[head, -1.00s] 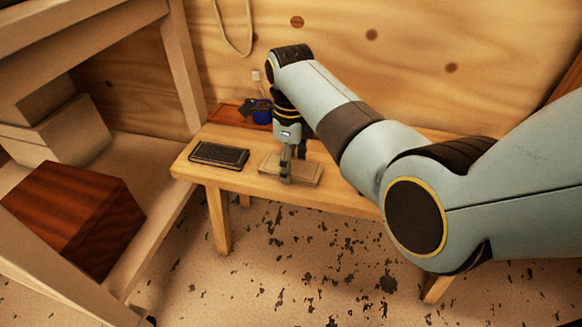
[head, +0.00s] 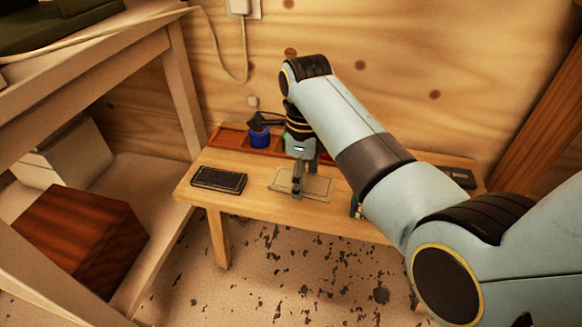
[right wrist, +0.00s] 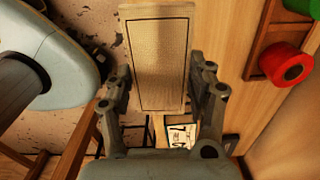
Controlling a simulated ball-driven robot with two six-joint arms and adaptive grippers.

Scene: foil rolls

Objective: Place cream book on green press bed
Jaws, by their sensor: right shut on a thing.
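The cream book (head: 315,186) is a flat pale block with a thin dark border line. In the head view it is at the bench top, with my right gripper (head: 299,182) shut on it. In the right wrist view the book (right wrist: 160,55) extends away between the two fingers. I cannot tell whether it touches the bench. A dark green thing (head: 55,22), perhaps the green press bed, stands on the pale table at the top left, cut off by the picture edge. My left gripper is not in view.
The wooden bench (head: 240,212) also holds a dark framed block (head: 219,180) left of the book.

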